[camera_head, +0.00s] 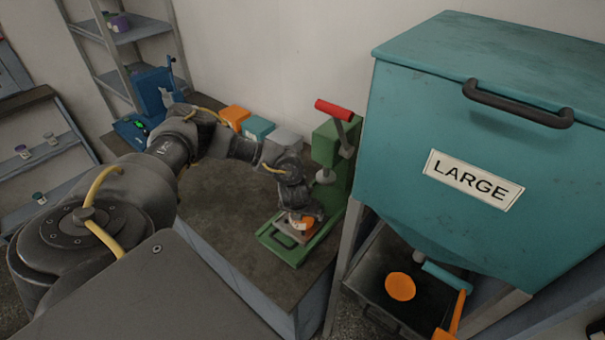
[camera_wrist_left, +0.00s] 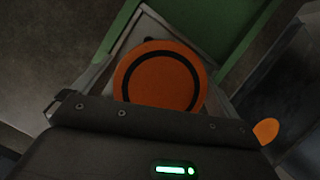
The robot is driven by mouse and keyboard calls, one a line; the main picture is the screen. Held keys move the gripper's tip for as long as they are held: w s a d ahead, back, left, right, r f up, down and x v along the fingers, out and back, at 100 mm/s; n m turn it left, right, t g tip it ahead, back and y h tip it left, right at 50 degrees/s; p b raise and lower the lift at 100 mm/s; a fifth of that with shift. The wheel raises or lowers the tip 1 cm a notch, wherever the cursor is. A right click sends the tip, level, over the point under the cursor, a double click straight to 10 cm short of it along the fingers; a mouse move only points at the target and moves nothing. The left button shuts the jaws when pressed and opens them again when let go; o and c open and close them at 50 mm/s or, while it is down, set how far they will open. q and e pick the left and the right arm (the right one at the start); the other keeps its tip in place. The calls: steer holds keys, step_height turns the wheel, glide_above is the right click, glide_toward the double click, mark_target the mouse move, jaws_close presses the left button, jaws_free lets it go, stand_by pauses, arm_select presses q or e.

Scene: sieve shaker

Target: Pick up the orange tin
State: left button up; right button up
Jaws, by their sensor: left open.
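The orange tin (camera_head: 304,223) is round and sits on the grey plate at the base of the green press (camera_head: 330,160). In the left wrist view the tin (camera_wrist_left: 160,88) shows its flat orange top with a dark ring, and my gripper body hides its near edge. My left gripper (camera_head: 300,213) points down right above the tin and partly covers it in the head view. It is open; its fingertips are hard to make out, and I cannot tell whether they touch the tin. My right gripper is not in view.
A teal hopper marked LARGE (camera_head: 470,150) stands at right, with an orange disc (camera_head: 400,287) in the dark tray below. Orange (camera_head: 235,115), teal (camera_head: 258,128) and grey (camera_head: 287,139) boxes stand behind my arm.

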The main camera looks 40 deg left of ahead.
arm_select(q)
steer(key=shift+a+f, duration=0.1)
steer(key=shift+f, duration=0.05)
steer(key=c, duration=1.1)
steer(key=shift+r, duration=0.6)
steer(key=s+d+r+p, duration=0.1)
steer(key=s+d+r, duration=0.2)
steer(key=r, duration=0.1)
steer(key=s+d+r+p, duration=0.1)
steer(key=s+d+r, duration=0.2)
steer(key=d+r, duration=0.1)
steer(key=s+d+r+p, duration=0.1)
steer(key=s+d+r, duration=0.2)
steer(key=r, duration=0.1)
steer(key=shift+s+d, duration=0.1)
steer(key=shift+d, duration=0.3)
